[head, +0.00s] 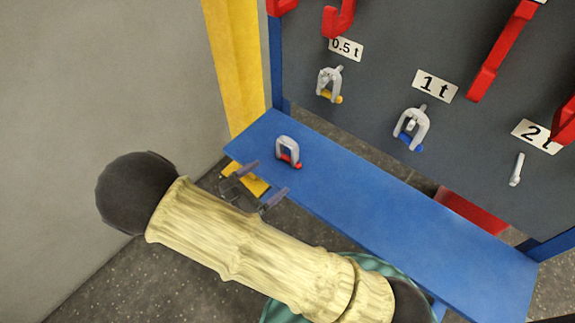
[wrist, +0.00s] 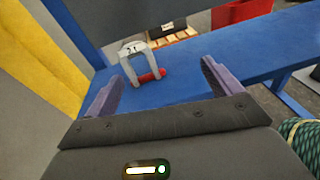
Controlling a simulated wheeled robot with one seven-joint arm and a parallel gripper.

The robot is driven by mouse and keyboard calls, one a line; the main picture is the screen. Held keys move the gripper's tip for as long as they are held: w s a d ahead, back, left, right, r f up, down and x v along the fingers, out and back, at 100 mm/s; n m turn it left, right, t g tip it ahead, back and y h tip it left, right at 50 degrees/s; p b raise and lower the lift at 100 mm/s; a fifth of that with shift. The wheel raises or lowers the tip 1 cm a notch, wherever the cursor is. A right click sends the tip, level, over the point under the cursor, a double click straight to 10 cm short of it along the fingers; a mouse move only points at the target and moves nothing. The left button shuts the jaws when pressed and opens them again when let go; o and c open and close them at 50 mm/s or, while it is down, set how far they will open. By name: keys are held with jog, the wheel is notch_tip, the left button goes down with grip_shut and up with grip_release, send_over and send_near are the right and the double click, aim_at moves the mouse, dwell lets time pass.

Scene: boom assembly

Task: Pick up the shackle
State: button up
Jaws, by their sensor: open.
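A grey shackle (head: 288,150) with a red pin stands upright on the blue shelf (head: 420,225), near its left end. In the wrist view the shackle (wrist: 131,62) stands on the shelf with its red pin toward the right, and its bow carries a small dark marking. My gripper (head: 263,182) is open and empty at the shelf's front edge, short of the shackle. In the wrist view its two purple-grey fingers (wrist: 160,80) are spread wide, and the shackle shows beyond them, between them but closer to the left finger. Nothing touches the shackle except the shelf.
A dark panel (head: 375,140) stands behind the shelf. A shackle with a yellow pin (head: 329,84) hangs under the 0.5 t label, and one with a blue pin (head: 411,127) under the 1 t label. A bare peg (head: 517,170) is under 2 t. A yellow post (head: 236,65) rises at left.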

jog(key=a+f+n+t, duration=0.1)
jog(key=a+t+y, duration=0.1)
jog(key=a, duration=0.1)
jog(key=a+f+n+t+b, duration=0.1)
jog(key=shift+s+a+f+n, duration=0.15)
jog(key=shift+s+f+n, duration=0.1)
jog(key=shift+f+n, duration=0.05)
jog(key=b, duration=0.3)
send_over(287, 157)
jog(key=v, duration=0.6)
jog(key=shift+s, duration=0.25)
jog(key=shift+w+d+r, duration=0.1)
jog(key=shift+w+d, duration=0.2)
jog(key=shift+w, duration=0.15)
jog(key=b+x, duration=0.2)
jog(key=x, duration=0.3)
jog(key=shift+w, duration=0.1)
